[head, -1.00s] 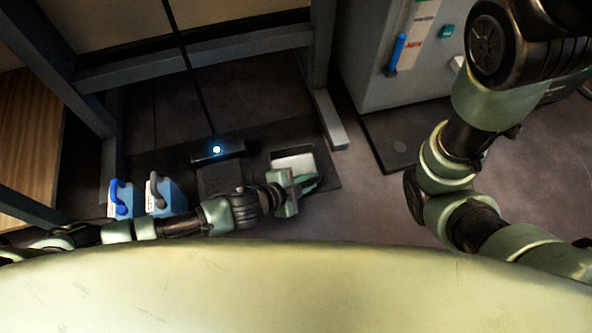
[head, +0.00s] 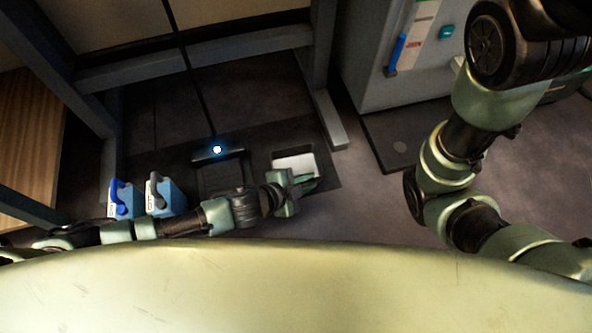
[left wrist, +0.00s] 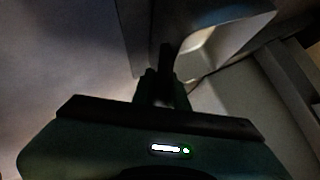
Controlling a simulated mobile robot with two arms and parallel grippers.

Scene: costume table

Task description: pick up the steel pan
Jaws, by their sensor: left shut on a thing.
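The steel pan (head: 293,163) shows in the head view as a pale, rounded rectangular tray low down, just beyond my left gripper. My left gripper (head: 304,183) is at its near side and shut on the near edge. In the left wrist view, the dark fingers (left wrist: 166,72) are closed against the pan's grey wall, and the pale inside of the pan (left wrist: 212,45) shows to their right. The fingers hide part of the near edge. I cannot tell whether the pan is clear of what is under it. My right arm stands at the right; its gripper is out of view.
A dark unit with a glowing light (head: 217,150) is left of the pan. A grey frame leg (head: 327,118) and a grey cabinet (head: 385,85) stand beyond.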

